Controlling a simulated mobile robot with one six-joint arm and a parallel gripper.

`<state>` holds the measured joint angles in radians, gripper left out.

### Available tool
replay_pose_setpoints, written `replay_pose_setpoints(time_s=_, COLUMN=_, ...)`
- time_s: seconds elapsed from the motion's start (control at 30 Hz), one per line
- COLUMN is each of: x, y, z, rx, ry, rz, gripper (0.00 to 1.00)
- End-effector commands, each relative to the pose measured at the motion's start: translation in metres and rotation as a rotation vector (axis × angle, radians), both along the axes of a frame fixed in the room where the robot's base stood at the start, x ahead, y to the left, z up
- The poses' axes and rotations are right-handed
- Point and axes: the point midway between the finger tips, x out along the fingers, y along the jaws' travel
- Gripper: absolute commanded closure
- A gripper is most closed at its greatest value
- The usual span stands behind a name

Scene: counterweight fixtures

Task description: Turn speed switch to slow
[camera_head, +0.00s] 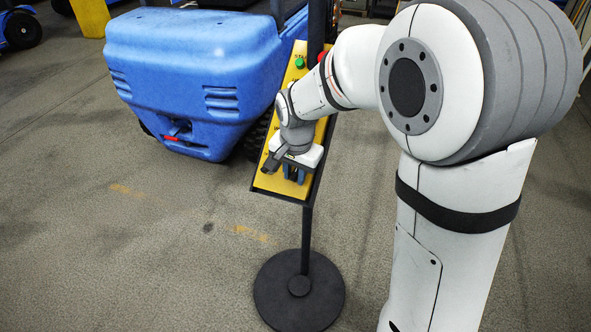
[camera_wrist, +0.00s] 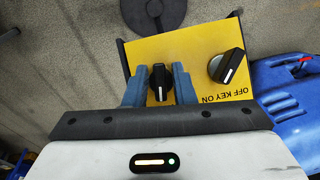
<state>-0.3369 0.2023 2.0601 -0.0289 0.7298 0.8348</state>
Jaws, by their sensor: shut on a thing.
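My gripper (camera_head: 294,173) is at the lower end of the yellow control panel (camera_head: 270,182). In the wrist view its blue fingers (camera_wrist: 160,76) are shut on a black rotary knob (camera_wrist: 160,88), one finger on each side. The knob has a white pointer line, roughly in line with the fingers. Its label is hidden, so I cannot read whether it is the speed switch. A second black knob (camera_wrist: 228,66), marked OFF KEY ON, sits to the right with its pointer tilted. In the head view my gripper and wrist cover the knobs.
The panel stands on a black post with a round base (camera_head: 299,290). A green button (camera_head: 300,63) and a red button (camera_head: 321,56) are near its top. A blue machine (camera_head: 190,70) stands close behind to the left. The floor in front is clear.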

Motion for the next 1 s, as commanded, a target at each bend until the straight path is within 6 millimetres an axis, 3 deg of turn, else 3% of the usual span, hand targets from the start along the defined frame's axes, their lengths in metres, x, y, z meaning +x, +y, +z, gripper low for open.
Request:
replay_pose_setpoints(time_s=0.6, x=0.0021, y=0.0019, z=0.0000, rx=-0.331, ry=0.115, rz=0.451, gripper=1.00)
replay_pose_setpoints(time_s=1.0, x=0.0022, y=0.0023, z=0.0008, rx=-0.467, ry=0.164, rz=0.637, gripper=1.00)
